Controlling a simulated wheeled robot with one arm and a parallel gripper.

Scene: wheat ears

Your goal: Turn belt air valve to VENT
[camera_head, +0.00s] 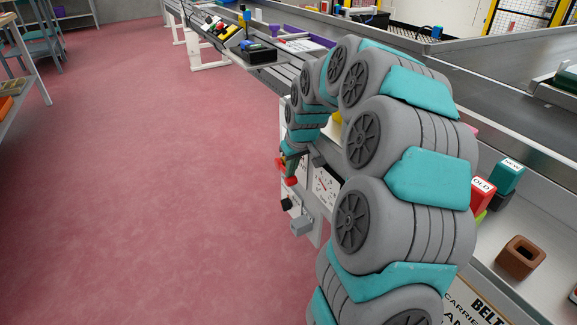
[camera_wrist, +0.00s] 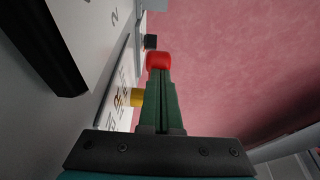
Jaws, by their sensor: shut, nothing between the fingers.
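My gripper (camera_wrist: 160,76) points along a pale upright panel (camera_wrist: 118,110), its green fingers shut with nothing between them. A red knob-like part (camera_wrist: 159,60) is at the fingertips in the wrist view; I cannot tell whether they touch. A yellow cylindrical part (camera_wrist: 137,97) stands out from the panel, left of the fingers. A black part (camera_wrist: 150,41) lies beyond the red one. In the head view my gripper (camera_head: 288,168) is small, beside red parts (camera_head: 291,181) at the panel's edge. Dark lettering on the panel is unreadable, so which part is the belt air valve and its setting are unclear.
A labelled panel plate (camera_head: 326,187) and a grey box (camera_head: 301,226) are by the gripper. My arm hides much of the conveyor frame. A red OLD block (camera_head: 482,192) and a brown square cup (camera_head: 520,257) stand right. The pink floor (camera_head: 150,190) at left is clear.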

